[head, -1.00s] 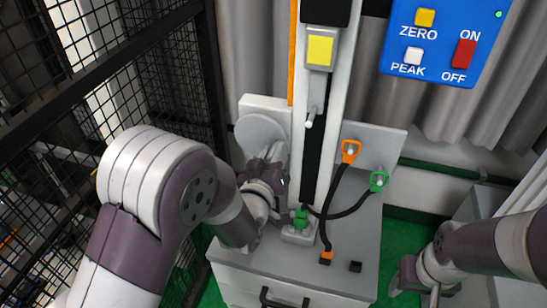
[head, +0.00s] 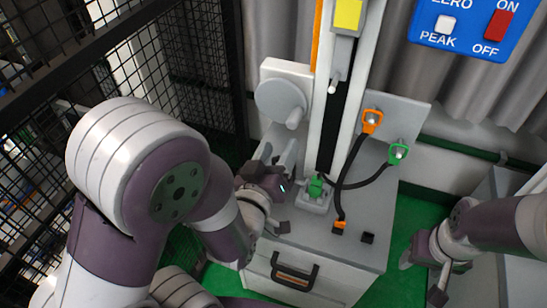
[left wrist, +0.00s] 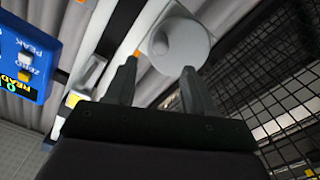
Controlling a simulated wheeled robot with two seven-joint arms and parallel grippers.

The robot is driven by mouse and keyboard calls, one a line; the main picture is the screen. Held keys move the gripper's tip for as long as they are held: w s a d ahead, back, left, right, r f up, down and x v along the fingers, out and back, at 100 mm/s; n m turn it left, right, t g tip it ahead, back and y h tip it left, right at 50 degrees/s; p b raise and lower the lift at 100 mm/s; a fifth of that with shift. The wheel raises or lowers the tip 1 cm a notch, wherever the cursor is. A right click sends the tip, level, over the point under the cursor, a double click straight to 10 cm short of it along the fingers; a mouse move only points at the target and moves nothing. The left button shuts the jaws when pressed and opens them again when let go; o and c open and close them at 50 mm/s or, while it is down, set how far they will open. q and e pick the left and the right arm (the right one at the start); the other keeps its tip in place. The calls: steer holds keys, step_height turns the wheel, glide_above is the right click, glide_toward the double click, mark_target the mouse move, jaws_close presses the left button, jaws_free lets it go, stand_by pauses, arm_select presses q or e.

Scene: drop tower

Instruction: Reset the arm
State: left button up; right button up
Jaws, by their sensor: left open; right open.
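My left arm comes in from the left in the head view. Its gripper (head: 272,168) is open and empty, just below and in front of the round grey wheel (head: 278,101) with a peg handle (head: 295,117). In the left wrist view the two fingers of the left gripper (left wrist: 160,80) stand apart with nothing between them. The wheel (left wrist: 178,43) shows beyond the fingertips, apart from them as far as I can tell. My right gripper (head: 423,272) is open and empty at the lower right, clear of the tower's cabinet.
The white tower column (head: 345,130) rises from a grey cabinet (head: 290,240). A green plug (head: 316,187) sits at its foot, with orange (head: 371,120) and green (head: 398,152) cable ends to the right. A black mesh fence (head: 205,90) stands left. A blue control panel (head: 465,35) hangs upper right.

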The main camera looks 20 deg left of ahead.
arm_select(q)
steer(key=s+p, duration=0.1)
steer(key=s, duration=0.1)
steer(key=shift+s, duration=0.3)
steer(key=s+d+f+m+g+p, duration=0.2)
steer(key=s+f+m+g, duration=0.3)
steer(key=f+g, duration=0.65)
steer(key=s+a+r+g+p, duration=0.1)
steer(key=a+r+g+p, duration=0.3)
steer(key=r, duration=0.4)
steer(key=shift+s+a+r+g+y, duration=0.15)
steer(key=shift+a+g+y, duration=0.3)
steer(key=shift+a, duration=0.65)
